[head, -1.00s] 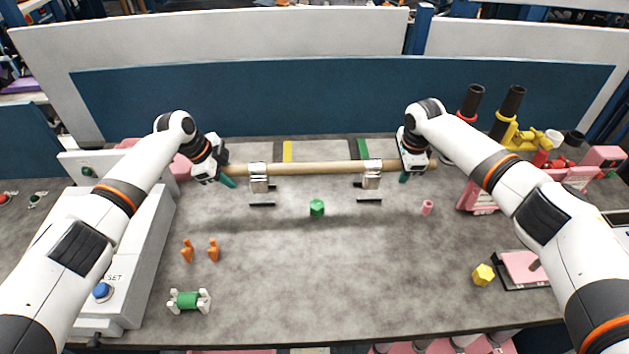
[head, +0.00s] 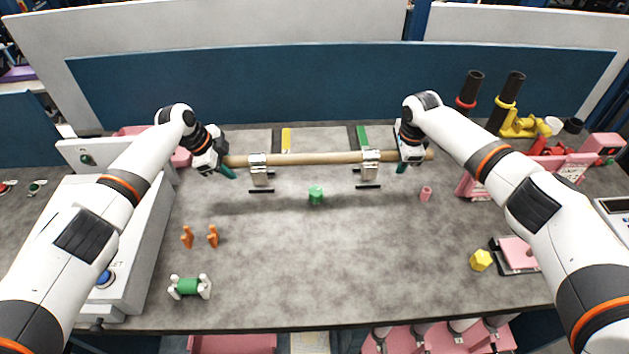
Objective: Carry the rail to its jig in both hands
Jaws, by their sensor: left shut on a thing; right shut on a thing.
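The rail is a long pale wooden bar (head: 315,159) with two silver metal brackets on it, a left one (head: 258,167) and a right one (head: 370,163). It lies level across the back half of the table. My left gripper (head: 224,168) is shut on its left end and my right gripper (head: 406,160) is shut on its right end. A soft shadow below suggests that it hangs above the table. Dark flat bars, one at left (head: 262,191) and one at right (head: 368,187), lie on the table near the brackets. I cannot tell whether they belong to the jig.
A green piece (head: 315,194) lies just in front of the rail and a pink cylinder (head: 426,193) to the right. Orange pegs (head: 187,237), a green spool (head: 188,287) and a yellow block (head: 481,260) lie nearer. The table's front middle is clear.

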